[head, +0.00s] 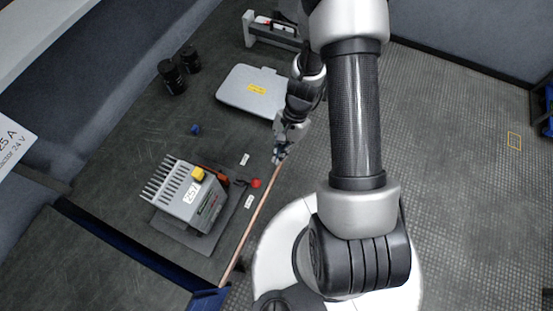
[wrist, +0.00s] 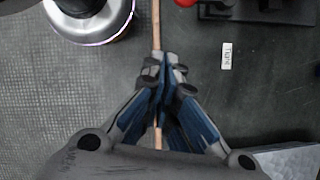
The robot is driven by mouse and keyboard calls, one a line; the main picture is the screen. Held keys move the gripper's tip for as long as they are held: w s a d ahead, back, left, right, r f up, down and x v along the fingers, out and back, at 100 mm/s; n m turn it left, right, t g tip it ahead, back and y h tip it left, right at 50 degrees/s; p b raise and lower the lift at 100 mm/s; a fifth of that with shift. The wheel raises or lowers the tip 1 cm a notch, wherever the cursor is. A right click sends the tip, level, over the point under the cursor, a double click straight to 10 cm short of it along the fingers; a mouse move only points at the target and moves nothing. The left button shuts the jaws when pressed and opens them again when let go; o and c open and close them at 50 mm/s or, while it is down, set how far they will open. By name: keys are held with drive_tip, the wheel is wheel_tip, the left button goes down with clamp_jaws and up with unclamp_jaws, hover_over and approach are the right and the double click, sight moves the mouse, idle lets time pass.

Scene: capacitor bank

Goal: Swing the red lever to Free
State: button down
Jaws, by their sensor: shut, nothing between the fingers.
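The red lever's round red knob (head: 256,183) shows in the head view beside a dark base at the front of the grey bench. In the wrist view the knob (wrist: 186,2) is cut by the top edge, next to a black fixture (wrist: 258,10). A white label (wrist: 227,56) reading "Tight" lies below the fixture there. The head view shows two small labels, one above the knob (head: 244,159) and one below it (head: 248,201), too small to read. My gripper (head: 279,158) is shut and empty, apart from the knob, up and right of it. Its fingertips (wrist: 165,62) meet over the bench edge.
A grey finned unit (head: 193,197) with a yellow cap stands left of the lever. A pale grey case (head: 250,90), two black cylinders (head: 172,77) and a small blue object (head: 196,129) are farther back. The bench edge (head: 257,215) has a copper-coloured strip.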

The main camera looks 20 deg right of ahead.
drive_tip(key=s+p+v, duration=0.1)
drive_tip(key=p+v, duration=0.1)
drive_tip(key=v, duration=0.5)
drive_tip(key=shift+w+a+r, duration=0.2)
drive_tip(key=shift+a+r, duration=0.1)
drive_tip(key=shift+r, duration=0.1)
drive_tip(key=s+a+r+n+t+h, duration=0.1)
drive_tip(key=a+r+n, duration=0.15)
drive_tip(key=r, duration=0.75)
drive_tip(key=s+a+r+n+t+h, duration=0.15)
drive_tip(key=r+n, duration=0.25)
drive_tip(key=r, duration=0.6)
drive_tip(key=s+a+r+n+t+h, duration=0.1)
drive_tip(key=s+r+n+t, duration=0.3)
drive_tip(key=s+r, duration=0.6)
drive_tip(key=shift+a+r+n, duration=0.2)
drive_tip(key=shift+r+n, duration=0.25)
drive_tip(key=shift+n, duration=0.3)
